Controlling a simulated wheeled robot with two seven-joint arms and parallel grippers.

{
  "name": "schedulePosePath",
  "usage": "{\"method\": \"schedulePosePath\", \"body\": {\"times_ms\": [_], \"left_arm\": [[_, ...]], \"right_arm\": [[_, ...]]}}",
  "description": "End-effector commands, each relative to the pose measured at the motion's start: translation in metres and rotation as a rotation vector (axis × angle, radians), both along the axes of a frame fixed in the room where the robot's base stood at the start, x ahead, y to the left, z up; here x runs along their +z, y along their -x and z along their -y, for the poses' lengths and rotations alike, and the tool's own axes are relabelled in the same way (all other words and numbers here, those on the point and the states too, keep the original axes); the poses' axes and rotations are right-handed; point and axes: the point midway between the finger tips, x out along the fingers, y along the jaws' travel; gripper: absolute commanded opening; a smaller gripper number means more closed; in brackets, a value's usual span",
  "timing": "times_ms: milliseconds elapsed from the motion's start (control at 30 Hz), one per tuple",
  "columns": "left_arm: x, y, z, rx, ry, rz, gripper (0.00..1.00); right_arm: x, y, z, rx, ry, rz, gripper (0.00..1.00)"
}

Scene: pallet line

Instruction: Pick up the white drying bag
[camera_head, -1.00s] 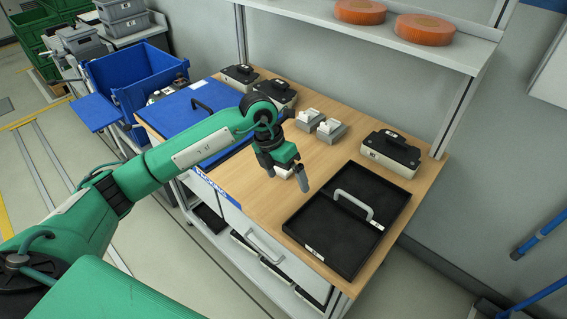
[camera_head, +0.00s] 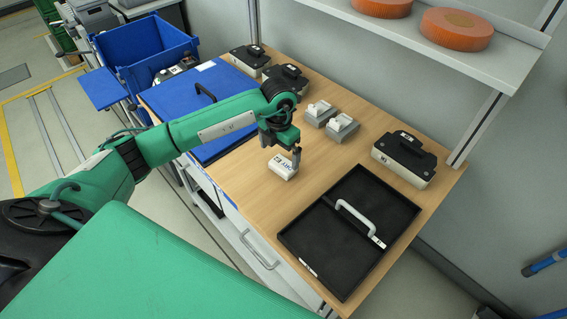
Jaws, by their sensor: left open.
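The white drying bag (camera_head: 282,169) is a small white block with dark lettering, lying on the wooden table near its front edge. My left gripper (camera_head: 289,154) comes in from the left and is open, pointing down just over the far side of the bag. One finger shows beside the bag's far right corner; the other is hidden behind the gripper body or the bag. I cannot tell whether the fingers touch the bag. My right gripper is not in view.
A black tray (camera_head: 313,233) with a grey handle lies to the right. A blue lid (camera_head: 222,82) with a handle lies left. Grey holders with white pieces (camera_head: 342,127) and black-and-white devices (camera_head: 404,158) stand behind. A shelf (camera_head: 420,35) with orange discs hangs above.

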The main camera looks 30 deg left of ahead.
Motion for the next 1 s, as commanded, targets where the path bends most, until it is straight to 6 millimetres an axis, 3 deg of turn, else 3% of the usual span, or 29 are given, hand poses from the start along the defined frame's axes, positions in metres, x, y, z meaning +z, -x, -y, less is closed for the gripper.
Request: {"method": "schedulePosePath", "body": {"times_ms": [333,600,833,867,1000], "left_arm": [[-0.028,0.001,0.001,0.001,0.0,-0.004,1.0],[-0.061,0.001,0.001,-0.001,0.0,-0.001,1.0],[-0.064,0.001,0.001,-0.001,0.0,0.0,1.0],[-0.064,0.001,0.001,-0.001,0.0,0.0,0.98],[-0.064,0.001,0.001,-0.001,0.0,0.0,0.71]], "right_arm": [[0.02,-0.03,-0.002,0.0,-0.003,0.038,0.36],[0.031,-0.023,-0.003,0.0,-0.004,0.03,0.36],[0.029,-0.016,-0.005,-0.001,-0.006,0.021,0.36],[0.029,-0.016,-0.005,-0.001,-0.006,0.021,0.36],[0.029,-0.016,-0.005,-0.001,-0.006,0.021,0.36]]}}
